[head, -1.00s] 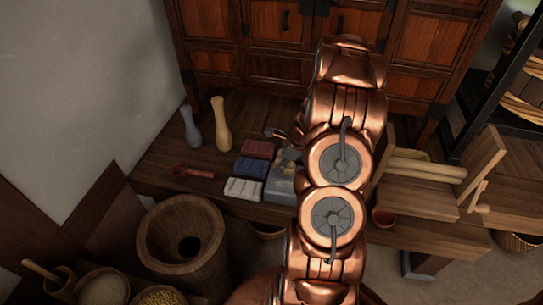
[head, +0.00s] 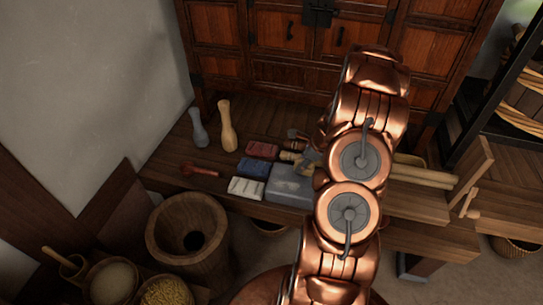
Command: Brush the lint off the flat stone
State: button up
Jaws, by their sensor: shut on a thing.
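The flat stone (head: 290,188) is a grey block lying on the wooden bench, partly hidden on its right by my copper arm. My gripper (head: 304,158) is mostly hidden behind the arm, just above the stone's back edge. It is shut on a small tan thing (head: 289,156), which looks like the brush. Whether this touches the stone I cannot tell. Lint on the stone is too small to make out.
Red (head: 262,150), blue (head: 252,168) and white (head: 246,188) blocks lie left of the stone. A wooden mortar (head: 188,240) is in front; a cabinet (head: 270,70) closes the back.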

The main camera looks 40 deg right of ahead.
jog(key=shift+r+p, duration=1.95)
jog(key=shift+r, duration=0.75)
